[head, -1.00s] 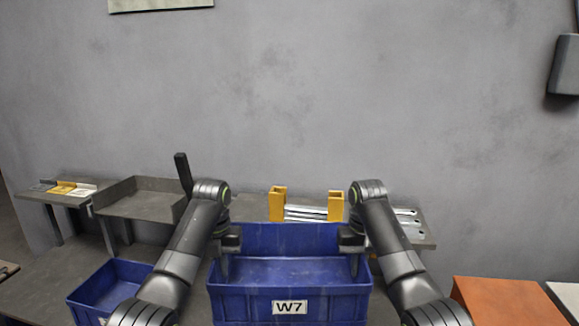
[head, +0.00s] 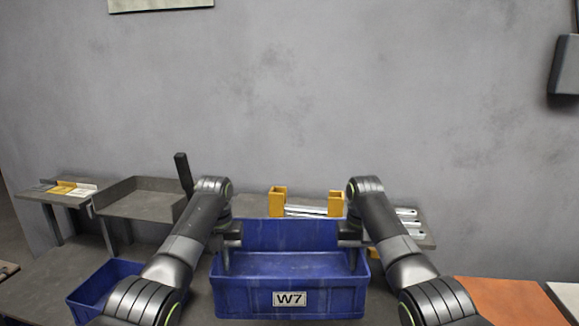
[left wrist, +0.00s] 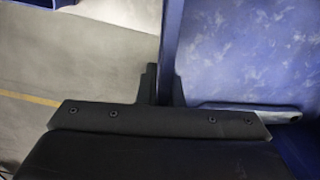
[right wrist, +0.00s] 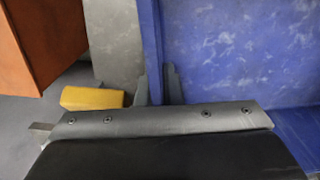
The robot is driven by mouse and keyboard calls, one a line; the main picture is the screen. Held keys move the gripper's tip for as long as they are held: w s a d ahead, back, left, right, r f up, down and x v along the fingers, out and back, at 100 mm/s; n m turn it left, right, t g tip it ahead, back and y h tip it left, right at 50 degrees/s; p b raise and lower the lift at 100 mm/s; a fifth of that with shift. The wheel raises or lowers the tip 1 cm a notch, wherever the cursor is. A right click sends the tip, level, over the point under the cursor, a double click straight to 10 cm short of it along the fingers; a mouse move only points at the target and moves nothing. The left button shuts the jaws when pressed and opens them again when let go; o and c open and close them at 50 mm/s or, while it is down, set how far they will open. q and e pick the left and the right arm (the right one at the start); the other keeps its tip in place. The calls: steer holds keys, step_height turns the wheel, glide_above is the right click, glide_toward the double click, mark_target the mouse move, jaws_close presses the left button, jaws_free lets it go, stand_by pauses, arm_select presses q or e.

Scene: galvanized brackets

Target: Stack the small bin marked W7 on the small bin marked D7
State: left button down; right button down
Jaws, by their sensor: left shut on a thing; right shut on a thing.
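The blue bin marked W7 (head: 290,272) is in the middle of the head view, upright, with its label facing me. My left gripper (head: 225,258) is shut on its left wall; that wall also shows between the fingers in the left wrist view (left wrist: 170,40). My right gripper (head: 354,258) is shut on its right wall, which shows in the right wrist view (right wrist: 152,45). A second blue bin (head: 95,292) stands at the lower left, partly behind my left arm. No label is readable on it, so I cannot tell whether it is D7.
Behind the W7 bin is a yellow-ended holder (head: 278,202) with metal strips. A grey tray (head: 140,205) and a small stand (head: 50,197) are at the back left. An orange-brown surface (head: 505,300) is at the right. A yellow block (right wrist: 92,98) lies near my right gripper.

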arm_select(q)
steer(key=shift+w+r, duration=0.1)
steer(key=shift+w, duration=0.55)
arm_select(e)
steer(key=shift+w, duration=0.65)
arm_select(q)
steer(key=shift+w, duration=0.25)
arm_select(e)
steer(key=shift+w, duration=0.25)
